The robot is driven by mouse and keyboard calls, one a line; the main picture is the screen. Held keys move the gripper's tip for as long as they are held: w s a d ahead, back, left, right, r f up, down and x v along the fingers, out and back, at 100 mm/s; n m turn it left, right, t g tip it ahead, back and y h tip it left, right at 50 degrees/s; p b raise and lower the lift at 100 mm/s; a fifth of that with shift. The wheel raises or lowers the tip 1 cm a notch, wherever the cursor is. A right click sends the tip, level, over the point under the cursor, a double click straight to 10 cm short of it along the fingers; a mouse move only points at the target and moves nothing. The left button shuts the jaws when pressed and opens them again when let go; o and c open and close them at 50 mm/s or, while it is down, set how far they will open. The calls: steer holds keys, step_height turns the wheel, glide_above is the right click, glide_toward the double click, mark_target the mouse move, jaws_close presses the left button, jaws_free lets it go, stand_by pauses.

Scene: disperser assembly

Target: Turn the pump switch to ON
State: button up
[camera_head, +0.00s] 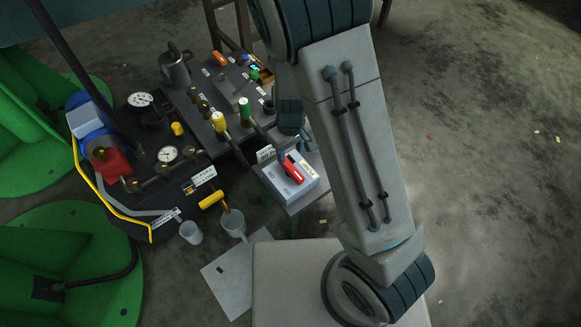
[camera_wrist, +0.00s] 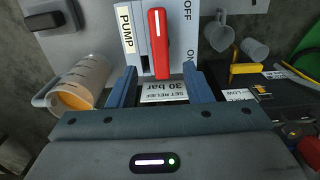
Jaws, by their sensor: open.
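The pump switch is a pale box (camera_head: 309,183) with a red handle (camera_head: 293,169), on a small stand right of the machine. In the wrist view the red handle (camera_wrist: 158,40) runs up and down, beside a "PUMP" label. "OFF" is printed near the handle's upper end and "ON" near its lower end, both to its right. My gripper (camera_wrist: 157,72) is open, its two blue fingers either side of the handle's lower end in the picture. I cannot tell how deep the fingers reach or whether they touch. The arm partly hides the gripper in the head view.
A cup with orange contents (camera_wrist: 82,82) stands left of my fingers in the wrist view. A clear jug (camera_head: 233,224) and a cup (camera_head: 191,232) stand by the machine. A black panel with valves (camera_head: 205,95) lies behind.

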mark_target(291, 167)
step_height(291, 167, down, 8)
steer(key=b, duration=0.3)
steer(key=shift+c, duration=0.3)
steer(key=c, duration=0.9)
